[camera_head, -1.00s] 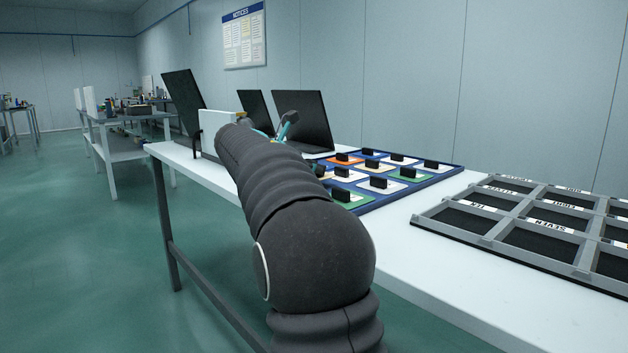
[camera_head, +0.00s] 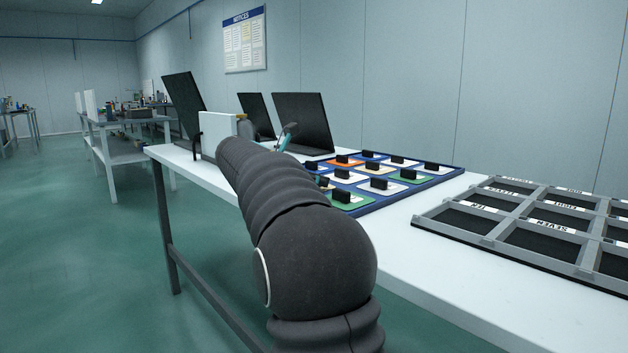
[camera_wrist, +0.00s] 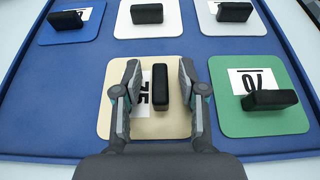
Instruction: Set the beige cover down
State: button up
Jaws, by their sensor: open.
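The beige cover (camera_wrist: 118,127) lies flat on the blue board (camera_wrist: 70,100) in the wrist view, with a white label and an upright black handle (camera_wrist: 172,101). My gripper (camera_wrist: 158,82) is open, with one finger on each side of that handle; a gap shows on both sides. The lower edge of the cover is partly hidden behind my gripper. In the head view my arm hides most of the gripper and this cover.
A green cover (camera_wrist: 236,122) lies right of the beige one, and white covers with black handles lie in the row beyond. In the head view a grey compartment tray (camera_head: 490,240) stands at right, and dark upright panels (camera_head: 302,120) stand behind the blue board.

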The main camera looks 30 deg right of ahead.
jog(key=p+v, duration=0.1)
jog(key=v, duration=1.1)
jog(key=shift+p, duration=0.35)
jog(key=shift+d, duration=0.1)
